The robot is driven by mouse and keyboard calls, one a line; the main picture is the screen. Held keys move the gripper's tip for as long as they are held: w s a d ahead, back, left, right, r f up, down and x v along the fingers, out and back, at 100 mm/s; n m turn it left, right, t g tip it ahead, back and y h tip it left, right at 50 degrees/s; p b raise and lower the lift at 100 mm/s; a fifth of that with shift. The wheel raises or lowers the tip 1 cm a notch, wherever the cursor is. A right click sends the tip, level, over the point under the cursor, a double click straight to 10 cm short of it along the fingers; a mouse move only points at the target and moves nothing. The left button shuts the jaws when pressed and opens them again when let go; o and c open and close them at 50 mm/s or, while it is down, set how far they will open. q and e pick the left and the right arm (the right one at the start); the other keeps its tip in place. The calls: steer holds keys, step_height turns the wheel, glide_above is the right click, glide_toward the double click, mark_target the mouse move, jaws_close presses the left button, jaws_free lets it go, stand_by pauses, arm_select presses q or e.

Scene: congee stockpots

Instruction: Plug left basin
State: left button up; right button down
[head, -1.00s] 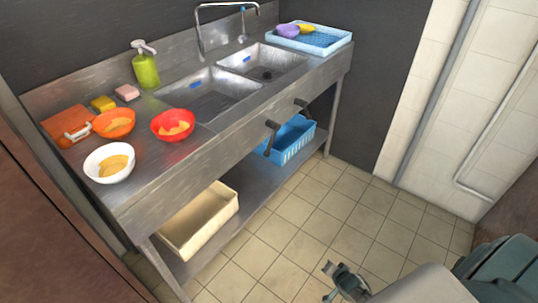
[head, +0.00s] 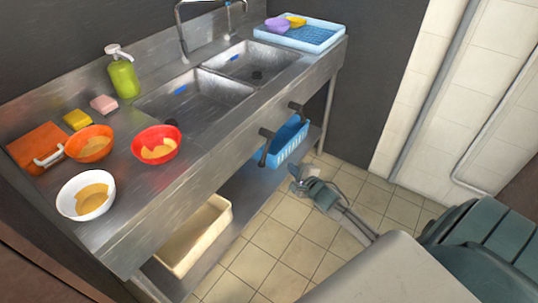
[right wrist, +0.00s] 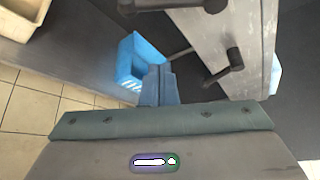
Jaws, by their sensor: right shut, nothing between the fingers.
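The left basin (head: 205,97) is a rectangular steel sink sunk in the counter. Two dark handles stick out of the counter's front, the left handle (head: 265,134) below the left basin and the right handle (head: 297,106) further right. Both also show in the right wrist view. My right gripper (head: 297,178) is shut and empty, in front of the counter and below the handles, touching neither. My left gripper is out of view.
The right basin (head: 255,63) adjoins the left one. A soap bottle (head: 122,73), bowls, sponges and a blue tray (head: 310,35) stand on the counter. A blue basket (head: 284,143) and a cream bin (head: 195,237) sit on the lower shelf. The tiled floor in front is clear.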

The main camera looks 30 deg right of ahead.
mark_target(266, 151)
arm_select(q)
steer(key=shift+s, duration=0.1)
arm_select(e)
steer(key=shift+w, duration=0.1)
